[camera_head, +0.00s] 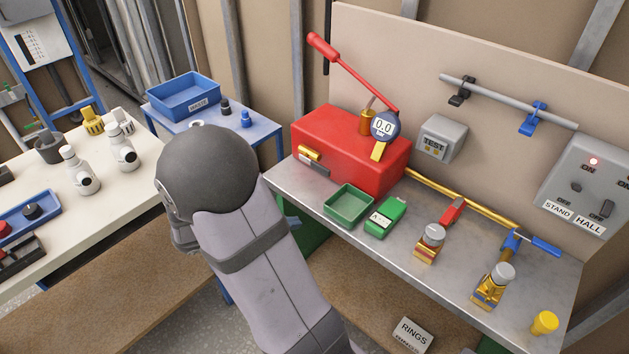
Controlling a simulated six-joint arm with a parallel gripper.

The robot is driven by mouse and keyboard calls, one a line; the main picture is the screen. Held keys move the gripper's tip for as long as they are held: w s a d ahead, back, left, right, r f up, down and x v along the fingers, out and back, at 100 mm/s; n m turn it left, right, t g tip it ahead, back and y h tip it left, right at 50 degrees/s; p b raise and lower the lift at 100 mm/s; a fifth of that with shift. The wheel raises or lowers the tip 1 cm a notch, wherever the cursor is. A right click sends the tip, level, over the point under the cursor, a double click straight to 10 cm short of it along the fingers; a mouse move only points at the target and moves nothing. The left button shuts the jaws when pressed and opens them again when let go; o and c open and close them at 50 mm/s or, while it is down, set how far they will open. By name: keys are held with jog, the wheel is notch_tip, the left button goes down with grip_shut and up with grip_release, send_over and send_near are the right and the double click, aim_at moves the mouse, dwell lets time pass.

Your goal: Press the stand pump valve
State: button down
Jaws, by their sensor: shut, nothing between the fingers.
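A red box-shaped pump (345,150) stands on the metal bench, with a long red lever (345,68) tilted up to the left. A round gauge (385,126) reading 0.0 and a brass fitting (366,122) are on its top. A brass piece (308,154) sits at its front left. A grey panel (590,182) on the right carries STAND and HALL labels, switches and a lit red lamp (593,161). I cannot tell which part is the stand pump valve. My arm fills the lower middle; its fingers are not visible.
On the bench (400,245) are a green tray (348,205), a green device (385,217), brass valves with red (453,209) and blue (545,246) handles, and a yellow cap (544,322). A brass pipe (460,195) runs behind. A cream table (110,190) stands left.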

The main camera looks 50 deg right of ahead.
aim_at(314, 165)
jog(key=w+d+r+n+t+h, duration=0.1)
jog(key=w+d+r+n+h, duration=0.2)
jog(key=r, duration=0.3)
jog(key=shift+n+t, duration=0.3)
jog(key=shift+n, duration=0.5)
jog(key=shift+w+d, duration=0.1)
jog(key=shift+d, duration=0.05)
jog(key=p+x, duration=0.1)
jog(key=x, duration=0.8)
jog(key=shift+d, duration=0.4)
